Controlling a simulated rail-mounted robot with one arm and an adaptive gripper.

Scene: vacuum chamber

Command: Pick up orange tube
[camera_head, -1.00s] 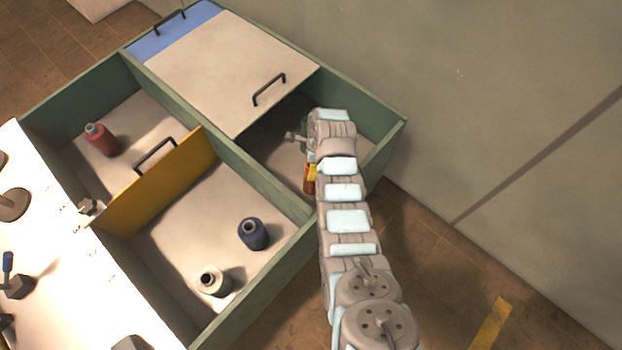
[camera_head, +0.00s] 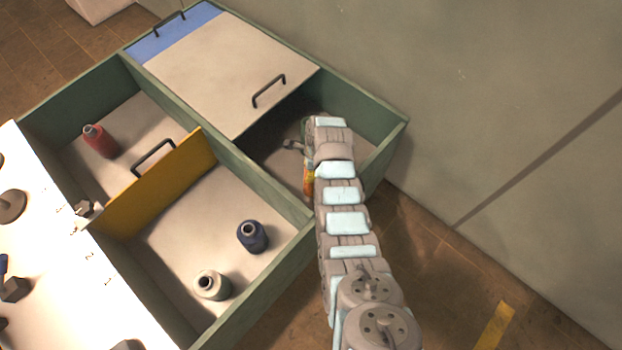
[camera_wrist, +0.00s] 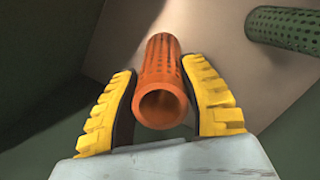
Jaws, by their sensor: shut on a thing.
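The orange tube (camera_wrist: 165,75) is a perforated cylinder with an open round end facing the wrist camera. My gripper (camera_wrist: 160,68) has its yellow ridged fingers on both sides of the tube and is shut on it. In the head view a small patch of orange and yellow (camera_head: 308,180) shows beside my arm in the right compartment. My arm hides most of the gripper and tube there. I cannot tell whether the tube touches the compartment floor.
A green perforated tube (camera_wrist: 290,28) lies close by in the wrist view. Green compartment walls (camera_head: 372,105) surround the gripper, and a white sliding cover (camera_head: 225,70) is at upper left.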

